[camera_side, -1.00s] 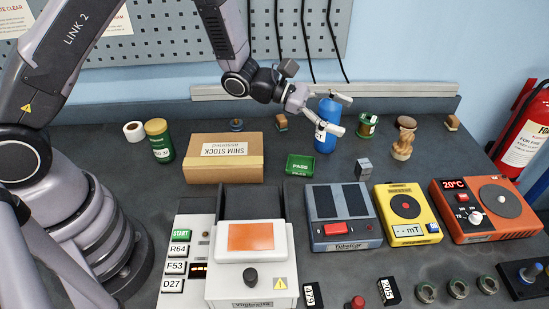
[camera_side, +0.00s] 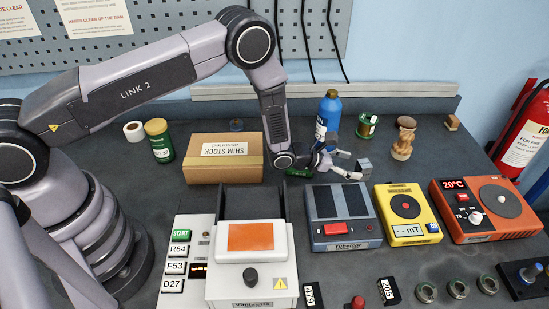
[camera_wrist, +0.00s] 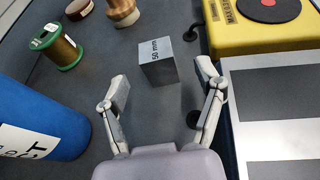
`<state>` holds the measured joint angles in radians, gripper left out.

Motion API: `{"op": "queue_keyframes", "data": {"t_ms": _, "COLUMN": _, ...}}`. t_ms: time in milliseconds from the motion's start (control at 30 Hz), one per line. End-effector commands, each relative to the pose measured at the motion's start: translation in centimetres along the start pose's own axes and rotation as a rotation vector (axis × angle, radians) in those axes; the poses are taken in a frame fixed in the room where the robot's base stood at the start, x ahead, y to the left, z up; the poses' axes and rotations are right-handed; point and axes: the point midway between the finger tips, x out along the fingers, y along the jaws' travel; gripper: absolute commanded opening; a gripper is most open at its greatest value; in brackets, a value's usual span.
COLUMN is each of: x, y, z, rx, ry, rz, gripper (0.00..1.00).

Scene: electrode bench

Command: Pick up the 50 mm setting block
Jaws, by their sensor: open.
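The setting block is a small grey metal cube (camera_side: 363,167) on the bench, behind the blue-grey and yellow instruments. In the wrist view the block (camera_wrist: 157,62) shows the marking "50 mm" on its top face. My gripper (camera_side: 350,164) is low over the bench, just left of the block. In the wrist view my gripper (camera_wrist: 163,84) is open, with one finger on each side and the block ahead, between and slightly beyond the fingertips. No contact with the block is visible.
A blue bottle (camera_side: 328,115) stands behind my gripper; it is at left in the wrist view (camera_wrist: 35,115). The yellow meter (camera_side: 407,214) and blue-grey instrument (camera_side: 343,217) are close in front.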

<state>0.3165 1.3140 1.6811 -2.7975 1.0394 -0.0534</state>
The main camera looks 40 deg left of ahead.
Motion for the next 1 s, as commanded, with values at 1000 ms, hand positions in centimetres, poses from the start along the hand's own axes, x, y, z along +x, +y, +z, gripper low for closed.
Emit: {"op": "queue_keyframes", "data": {"t_ms": 1000, "x": 5.2, "y": 0.3, "z": -0.1, "rx": 0.000, "ry": 0.000, "rz": 0.000, "gripper": 0.31}}
